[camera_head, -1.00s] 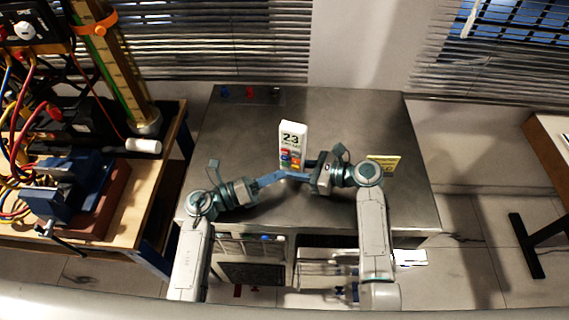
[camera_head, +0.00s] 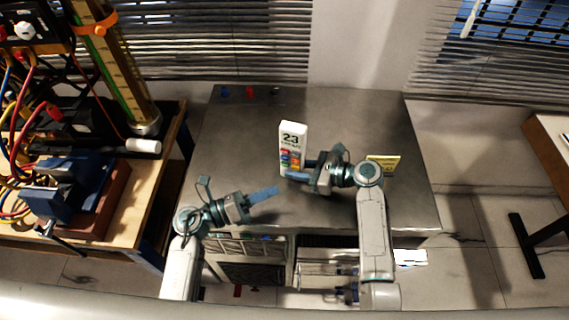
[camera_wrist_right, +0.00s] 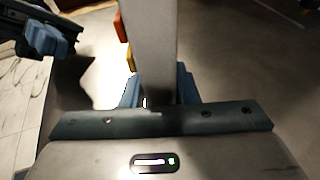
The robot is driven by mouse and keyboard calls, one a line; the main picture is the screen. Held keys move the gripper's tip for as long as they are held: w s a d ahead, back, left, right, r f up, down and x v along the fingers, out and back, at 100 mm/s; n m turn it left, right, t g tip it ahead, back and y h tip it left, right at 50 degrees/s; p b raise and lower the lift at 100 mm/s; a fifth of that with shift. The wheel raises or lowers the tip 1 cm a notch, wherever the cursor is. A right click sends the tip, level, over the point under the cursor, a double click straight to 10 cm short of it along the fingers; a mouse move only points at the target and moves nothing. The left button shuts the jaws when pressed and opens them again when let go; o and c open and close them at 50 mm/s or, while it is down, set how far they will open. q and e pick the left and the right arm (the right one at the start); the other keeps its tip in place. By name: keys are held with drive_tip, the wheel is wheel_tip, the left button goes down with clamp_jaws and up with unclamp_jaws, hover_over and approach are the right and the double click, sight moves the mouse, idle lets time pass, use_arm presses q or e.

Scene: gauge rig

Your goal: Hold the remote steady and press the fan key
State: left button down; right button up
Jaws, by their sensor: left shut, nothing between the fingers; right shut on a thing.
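The white remote (camera_head: 291,138) stands upright on the metal table, its face with "23" and several coloured keys toward the head camera. My right gripper (camera_head: 297,173) is shut on the remote near its lower end. In the right wrist view the remote (camera_wrist_right: 158,45) rises between the blue fingers, with red and yellow keys jutting from its left side. My left gripper (camera_head: 277,190) is shut and empty, below and left of the remote and apart from it. It also shows in the right wrist view (camera_wrist_right: 50,42) at the upper left. Which key is the fan key is too small to read.
A yellow note or sign (camera_head: 384,163) stands right of my right gripper. The metal table (camera_head: 360,115) is clear behind the remote, with small blue and red items at its back edge. A wooden bench (camera_head: 150,190) with cables and instruments stands on the left.

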drive_tip(key=o, duration=0.9)
drive_tip(key=shift+c, duration=0.2)
drive_tip(key=v, duration=1.2)
use_arm(q)
drive_tip(key=shift+s, duration=0.15)
use_arm(e)
drive_tip(key=shift+s, duration=0.15)
